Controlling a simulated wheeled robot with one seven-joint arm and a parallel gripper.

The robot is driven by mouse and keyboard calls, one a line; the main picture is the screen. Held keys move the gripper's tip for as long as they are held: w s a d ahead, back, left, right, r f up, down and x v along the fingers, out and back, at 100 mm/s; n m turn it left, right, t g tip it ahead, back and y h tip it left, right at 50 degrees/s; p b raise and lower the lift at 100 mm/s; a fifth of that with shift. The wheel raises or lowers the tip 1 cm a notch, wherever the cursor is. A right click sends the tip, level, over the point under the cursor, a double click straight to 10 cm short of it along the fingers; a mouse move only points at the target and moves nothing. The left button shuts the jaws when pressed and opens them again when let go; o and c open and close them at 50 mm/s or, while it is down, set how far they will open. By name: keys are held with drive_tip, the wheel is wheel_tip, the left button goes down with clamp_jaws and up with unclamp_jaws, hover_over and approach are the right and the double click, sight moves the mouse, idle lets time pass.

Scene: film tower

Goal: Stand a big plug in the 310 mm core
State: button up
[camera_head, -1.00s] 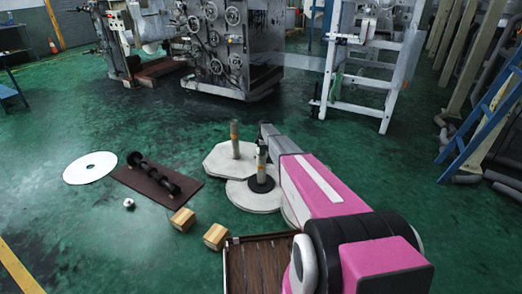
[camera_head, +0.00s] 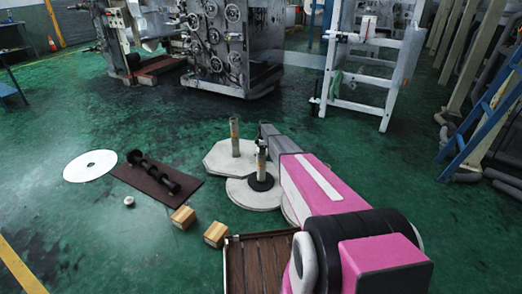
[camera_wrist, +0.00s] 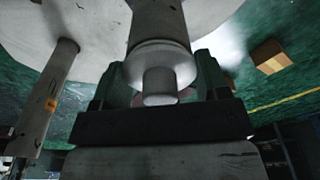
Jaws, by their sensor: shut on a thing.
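In the wrist view my gripper (camera_wrist: 159,72) is shut on a pale grey big plug (camera_wrist: 160,84) with a round flange and a narrower knob. The flange lies in line with, and close against, the end of a grey core (camera_wrist: 157,27); I cannot tell whether the plug is seated in it. In the head view the nearer upright core (camera_head: 261,163) stands on a pale round base and has a black collar at its foot. A second core (camera_head: 234,137) stands behind it; a core with an orange label (camera_wrist: 47,102) shows at left in the wrist view.
A white disc (camera_head: 90,165) and a brown board (camera_head: 140,181) bearing a black ringed shaft (camera_head: 153,172) lie left. Near them are a small metal piece (camera_head: 129,201), two wooden blocks (camera_head: 183,217) and a brown slatted tray (camera_head: 256,265). Machines stand behind; green floor between is clear.

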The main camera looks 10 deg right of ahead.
drive_tip(key=o, duration=1)
drive_tip(key=r, duration=0.3)
drive_tip(key=d+r, duration=0.1)
drive_tip(key=r, duration=0.6)
drive_tip(key=shift+d+r, duration=0.15)
drive_tip(key=shift+r, duration=0.2)
drive_tip(key=s+r+m, duration=0.4)
drive_tip(key=s+m, duration=0.2)
drive_tip(key=s, duration=1.3)
drive_tip(key=s+r+m+h, duration=0.1)
drive_tip(key=s+r+m, duration=0.4)
drive_tip(key=s, duration=1.4)
drive_tip(key=s+a+r+m, duration=0.1)
drive_tip(key=s+r+m, duration=0.3)
drive_tip(key=s, duration=1.5)
drive_tip(key=m, duration=0.3)
drive_tip(key=shift+s+r+m, duration=0.2)
drive_tip(key=shift+r+m, duration=0.15)
drive_tip(key=shift+m, duration=0.05)
